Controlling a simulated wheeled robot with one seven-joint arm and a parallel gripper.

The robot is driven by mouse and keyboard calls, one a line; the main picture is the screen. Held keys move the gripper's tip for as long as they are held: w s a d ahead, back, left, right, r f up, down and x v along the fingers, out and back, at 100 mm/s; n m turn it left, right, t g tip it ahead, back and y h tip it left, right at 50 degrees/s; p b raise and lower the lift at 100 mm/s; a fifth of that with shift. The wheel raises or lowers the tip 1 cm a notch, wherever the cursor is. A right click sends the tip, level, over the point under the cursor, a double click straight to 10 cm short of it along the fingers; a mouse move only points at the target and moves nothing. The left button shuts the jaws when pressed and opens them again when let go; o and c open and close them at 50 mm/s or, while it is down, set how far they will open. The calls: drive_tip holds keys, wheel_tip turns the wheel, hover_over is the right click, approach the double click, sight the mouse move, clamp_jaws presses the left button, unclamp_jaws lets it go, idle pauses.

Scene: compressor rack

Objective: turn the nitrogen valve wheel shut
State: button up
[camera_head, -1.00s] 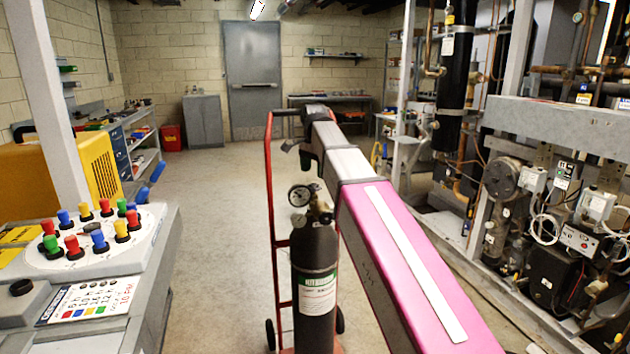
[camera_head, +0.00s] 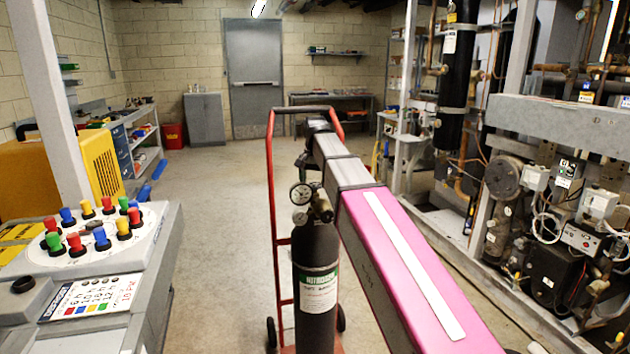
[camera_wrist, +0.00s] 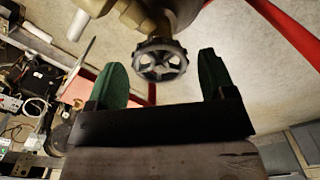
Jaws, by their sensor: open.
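The nitrogen cylinder (camera_head: 316,265) stands upright in front of me, dark grey with a green and white label. A pressure gauge (camera_head: 301,193) and brass valve fittings (camera_head: 322,208) sit on its top. The valve wheel (camera_wrist: 160,60) is a small grey spoked handwheel on a brass stem in the wrist view. My gripper (camera_wrist: 161,80) has two green fingers, spread wide, one to each side of the wheel in the picture. The wheel lies just beyond the gripper body, with gaps on both sides and no visible contact. In the head view my gripper hangs just above the gauge, partly hidden by my arm.
A red hand truck (camera_head: 272,220) frames the cylinder; its tubing also shows in the wrist view (camera_wrist: 285,30). A control console (camera_head: 90,270) with coloured knobs stands left. The compressor rack (camera_head: 560,125) is on the right.

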drive_tip(key=n, duration=0.6)
drive_tip(key=shift+n, duration=0.3)
drive_tip(key=c, duration=0.7)
